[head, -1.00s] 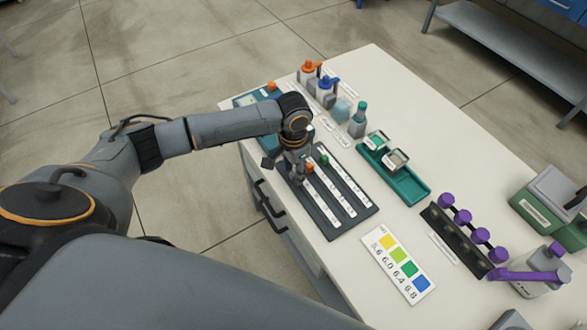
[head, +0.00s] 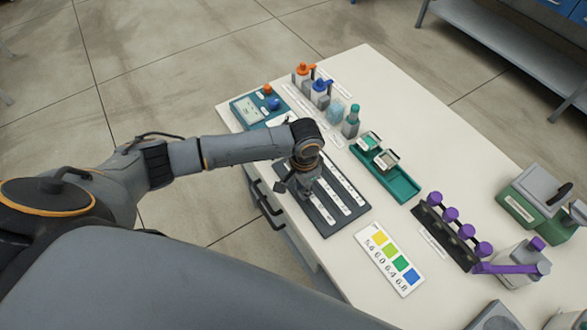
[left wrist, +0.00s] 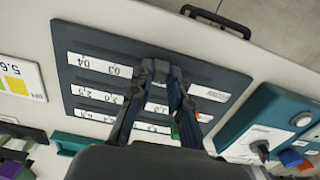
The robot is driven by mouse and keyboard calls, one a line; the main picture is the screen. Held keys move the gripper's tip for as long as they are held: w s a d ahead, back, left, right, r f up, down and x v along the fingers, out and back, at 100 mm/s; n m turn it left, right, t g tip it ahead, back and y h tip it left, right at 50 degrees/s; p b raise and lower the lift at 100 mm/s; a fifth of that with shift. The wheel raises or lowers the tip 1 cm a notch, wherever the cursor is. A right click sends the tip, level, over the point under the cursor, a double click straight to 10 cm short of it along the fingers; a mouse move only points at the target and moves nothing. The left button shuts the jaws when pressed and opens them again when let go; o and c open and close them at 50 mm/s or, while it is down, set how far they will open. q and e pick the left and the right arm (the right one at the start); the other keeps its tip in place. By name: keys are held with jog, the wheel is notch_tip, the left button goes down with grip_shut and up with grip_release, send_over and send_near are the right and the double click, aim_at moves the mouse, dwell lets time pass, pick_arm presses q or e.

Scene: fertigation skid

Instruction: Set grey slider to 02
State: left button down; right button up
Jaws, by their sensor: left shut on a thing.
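The dark slider panel (head: 325,226) lies at the table's left edge, with three white number scales. My left gripper (head: 303,190) is over its left-hand track, and its hand hides the slider knobs in the head view. In the left wrist view my gripper (left wrist: 160,72) is shut at the top track of the panel (left wrist: 225,78). The grey slider knob is hidden between the fingertips. On that track's scale (left wrist: 98,64), 04 and 03 show to the left of the fingers. The fingers cover the part beside 03. My right gripper is out of view.
The teal control box (head: 247,112) with orange and blue knobs stands behind the panel. Bottles (head: 320,95) and a teal tray (head: 403,188) stand to the right. A colour chart (head: 378,240) and a black rack with purple knobs (head: 430,222) lie in front.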

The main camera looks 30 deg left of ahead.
pick_arm(q)
jog(key=shift+s+d, duration=0.45)
jog(key=shift+d, duration=0.3)
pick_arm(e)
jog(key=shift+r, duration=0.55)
pick_arm(q)
jog(key=c, duration=1.2)
grip_release()
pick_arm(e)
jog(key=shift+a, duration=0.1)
pick_arm(q)
jog(key=shift+r, duration=0.1)
notch_tip(320, 180, up, 12)
jog(key=shift+f, duration=0.1)
